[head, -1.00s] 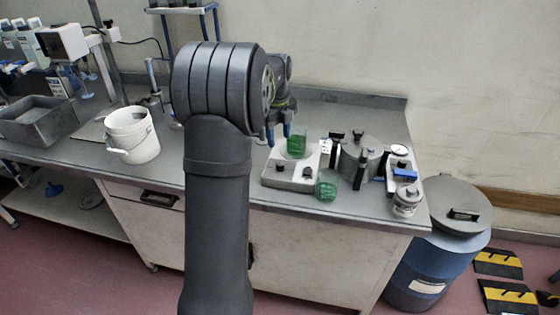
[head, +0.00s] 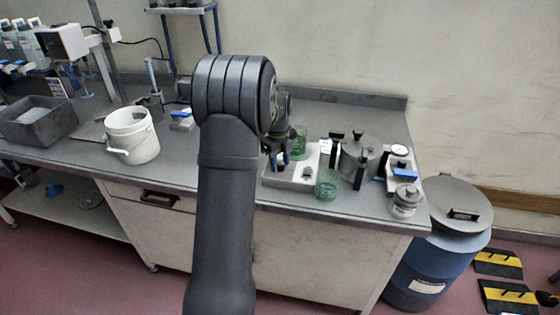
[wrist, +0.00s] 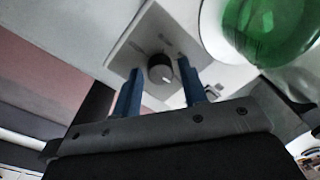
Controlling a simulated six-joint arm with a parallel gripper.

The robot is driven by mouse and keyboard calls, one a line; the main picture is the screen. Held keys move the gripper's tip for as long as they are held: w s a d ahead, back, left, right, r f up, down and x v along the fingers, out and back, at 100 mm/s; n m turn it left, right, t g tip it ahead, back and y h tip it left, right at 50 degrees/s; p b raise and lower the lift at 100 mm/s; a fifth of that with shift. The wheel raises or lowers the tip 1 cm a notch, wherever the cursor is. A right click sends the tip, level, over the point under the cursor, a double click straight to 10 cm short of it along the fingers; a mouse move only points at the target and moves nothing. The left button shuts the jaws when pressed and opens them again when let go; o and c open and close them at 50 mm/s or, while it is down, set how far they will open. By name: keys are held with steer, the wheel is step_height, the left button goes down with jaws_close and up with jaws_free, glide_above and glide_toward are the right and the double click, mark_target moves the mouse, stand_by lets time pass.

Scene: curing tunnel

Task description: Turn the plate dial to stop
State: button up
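The hot plate (head: 288,182) is a pale box on the bench with a green beaker (head: 300,143) on its top. In the wrist view the dial (wrist: 160,68) is a round black knob with a white pointer line on the plate's pale panel. My gripper (wrist: 160,90) is open, with one blue finger on each side of the dial. I cannot tell if the fingers touch it. In the head view my gripper (head: 274,157) is low over the plate's left front and hides this dial. A second dark knob (head: 307,172) shows to its right.
Another green beaker (head: 327,186) stands just right of the plate's front. A grey lidded vessel (head: 361,152) with black clamps is further right, and a small jar (head: 405,201) is near the bench edge. A white bucket (head: 132,135) stands left.

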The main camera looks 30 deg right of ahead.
steer(key=c, duration=0.7)
